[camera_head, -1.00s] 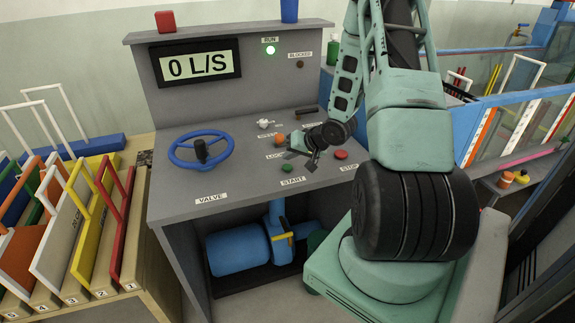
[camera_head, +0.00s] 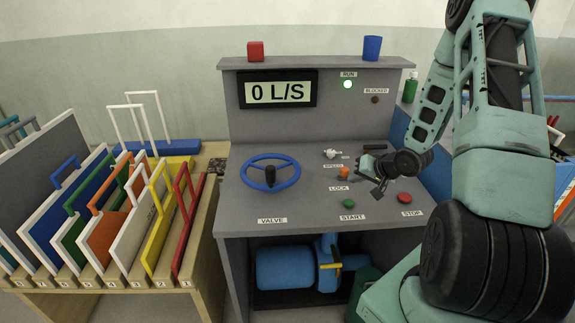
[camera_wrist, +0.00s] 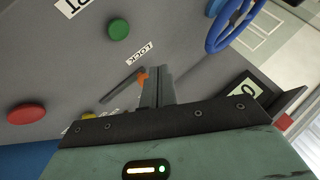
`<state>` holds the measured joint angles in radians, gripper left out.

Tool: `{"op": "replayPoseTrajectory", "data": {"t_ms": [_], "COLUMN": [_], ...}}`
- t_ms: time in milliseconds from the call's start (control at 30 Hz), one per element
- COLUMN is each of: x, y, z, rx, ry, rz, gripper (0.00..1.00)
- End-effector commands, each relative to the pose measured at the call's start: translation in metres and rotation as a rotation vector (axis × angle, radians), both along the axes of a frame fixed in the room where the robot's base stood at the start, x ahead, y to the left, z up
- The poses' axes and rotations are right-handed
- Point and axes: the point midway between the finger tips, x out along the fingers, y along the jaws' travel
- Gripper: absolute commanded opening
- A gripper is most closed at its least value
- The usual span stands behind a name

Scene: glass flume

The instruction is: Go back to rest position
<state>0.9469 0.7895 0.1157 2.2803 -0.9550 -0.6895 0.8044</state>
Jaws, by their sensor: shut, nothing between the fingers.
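My gripper (camera_head: 377,184) is shut and empty. It hangs over the right part of the grey control desk (camera_head: 240,205), right of the orange knob (camera_head: 344,173) and above the green START button (camera_head: 348,203) in the head view. In the wrist view my shut gripper (camera_wrist: 157,75) points at the desk top, and the orange knob (camera_wrist: 143,76) is partly hidden beside the fingers. The red STOP button (camera_head: 404,198) is to the right of the gripper. Whether the fingers touch the desk cannot be told.
A blue valve wheel (camera_head: 270,173) is on the desk's left. A rack (camera_head: 150,304) of coloured gates stands at left. A blue pump (camera_head: 285,268) sits below the desk.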

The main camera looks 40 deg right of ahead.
Motion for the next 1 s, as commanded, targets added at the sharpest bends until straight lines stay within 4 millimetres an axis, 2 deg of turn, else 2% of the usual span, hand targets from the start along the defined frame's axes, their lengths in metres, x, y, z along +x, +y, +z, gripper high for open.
{"op": "replayPoseTrajectory", "data": {"t_ms": [233,367,467,500,567,667,700,767,800,867,900,1000], "x": [0.004,0.023,0.041,0.045,0.047,0.04,0.034,0.02,0.007,-0.015,-0.032,-0.082], "y": [0.005,0.036,0.083,0.105,0.141,0.201,0.225,0.261,0.284,0.317,0.338,0.383], "z": [0.002,0.014,0.029,0.036,0.047,0.064,0.07,0.08,0.086,0.095,0.101,0.113], "rx": [-0.01,-0.076,-0.161,-0.197,-0.247,-0.322,-0.349,-0.386,-0.408,-0.44,-0.458,-0.499], "ry": [0.007,0.052,0.117,0.147,0.19,0.257,0.282,0.321,0.345,0.381,0.404,0.458], "rz": [0.014,0.089,0.195,0.242,0.316,0.442,0.498,0.58,0.637,0.726,0.787,0.944], "gripper": [0.0,0.0,0.0,0.0,0.0,0.0,0.0,0.0,0.0,0.0,0.0,0.0]}}
